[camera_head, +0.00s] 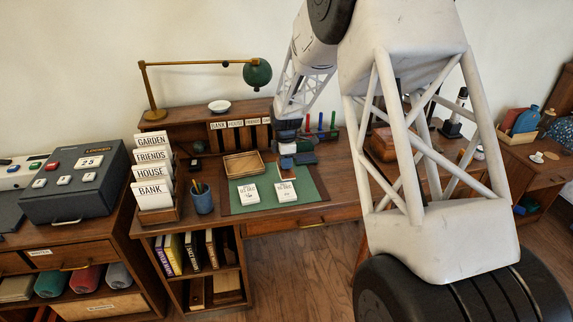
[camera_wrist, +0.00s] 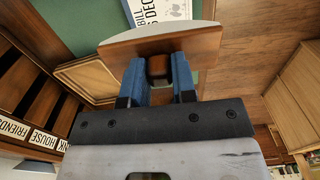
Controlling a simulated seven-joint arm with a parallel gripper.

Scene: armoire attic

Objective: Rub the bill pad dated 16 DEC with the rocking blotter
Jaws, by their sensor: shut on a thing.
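My gripper (camera_wrist: 160,75) has blue fingers shut on the knob of the rocking blotter (camera_wrist: 200,43), which has a wooden top and a pale curved underside. In the head view, my gripper (camera_head: 287,155) holds the blotter (camera_head: 286,171) over the desk's green mat, just behind the right bill pad (camera_head: 286,191). A second bill pad (camera_head: 248,194) lies to its left. The dates are too small to read there. In the wrist view, a bill pad (camera_wrist: 158,10) shows "BILL" and "DEC" beyond the blotter; its day number is partly hidden. I cannot tell whether the blotter touches a pad.
A wooden tray (camera_head: 244,165) stands at the mat's back left. A pencil cup (camera_head: 202,198) and a card rack (camera_head: 158,213) stand farther left. Pigeonholes (camera_head: 240,136) and coloured upright items (camera_head: 320,124) are behind. The mat's front strip is clear.

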